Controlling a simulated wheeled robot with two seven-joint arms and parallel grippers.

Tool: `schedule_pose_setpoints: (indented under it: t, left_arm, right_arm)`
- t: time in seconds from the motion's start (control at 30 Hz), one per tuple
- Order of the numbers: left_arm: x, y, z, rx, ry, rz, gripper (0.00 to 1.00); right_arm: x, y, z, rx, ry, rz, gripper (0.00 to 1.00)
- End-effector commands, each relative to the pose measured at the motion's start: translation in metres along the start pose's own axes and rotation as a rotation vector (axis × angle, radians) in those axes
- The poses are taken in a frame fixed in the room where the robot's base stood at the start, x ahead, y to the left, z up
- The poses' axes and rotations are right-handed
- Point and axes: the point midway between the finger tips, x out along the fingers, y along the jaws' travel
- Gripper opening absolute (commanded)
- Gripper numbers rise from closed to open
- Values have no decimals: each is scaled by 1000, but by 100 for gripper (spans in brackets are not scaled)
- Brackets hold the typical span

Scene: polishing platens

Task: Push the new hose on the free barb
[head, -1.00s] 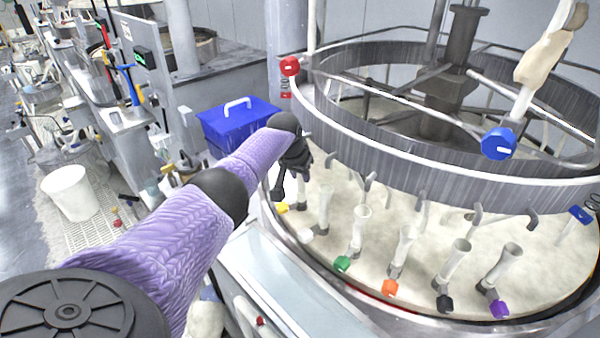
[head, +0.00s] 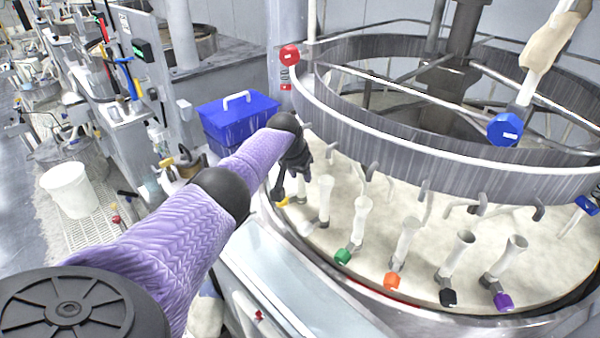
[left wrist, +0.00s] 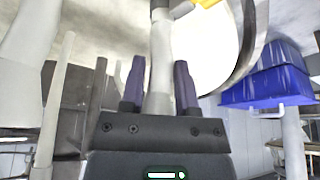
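My left gripper (head: 292,165) is at the near left rim of the round machine, just above a yellow-tagged fitting (head: 283,202). In the left wrist view, its two dark fingers (left wrist: 160,88) stand on both sides of a pale hose (left wrist: 160,45) and appear to touch it. The hose runs between them toward the yellow tag (left wrist: 208,3). The arm and gripper hide most of this hose in the head view. I cannot tell whether the hose end is on a barb. My right gripper is not in view.
Several pale hoses stand along the near rim, with green (head: 343,256), orange (head: 392,280), black (head: 447,298) and purple (head: 503,302) tags. A raised ring (head: 400,140) stands behind them. A blue box (head: 240,120) is behind my arm; a white bucket (head: 68,188) is left.

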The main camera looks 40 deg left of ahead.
Motion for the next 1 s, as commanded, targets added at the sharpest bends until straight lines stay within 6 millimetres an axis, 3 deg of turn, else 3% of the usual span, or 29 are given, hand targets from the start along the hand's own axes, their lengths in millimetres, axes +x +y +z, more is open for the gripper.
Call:
schedule_pose_setpoints:
  t: [0.03, 0.13, 0.43, 0.7, 1.0]
  left_arm:
    - [0, 0, 0, 0, 0, 0, 52]
    - [-1, 0, 0, 0, 0, 0, 70]
    - [-6, 0, -1, 1, -1, 0, 70]
    - [-53, -1, -2, 3, 2, -1, 70]
    - [-96, 0, 0, 1, 0, 0, 70]
  right_arm:
    - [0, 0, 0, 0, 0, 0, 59]
    - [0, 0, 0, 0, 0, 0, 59]
    - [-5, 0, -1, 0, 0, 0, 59]
    - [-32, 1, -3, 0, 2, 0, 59]
    - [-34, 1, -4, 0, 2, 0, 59]
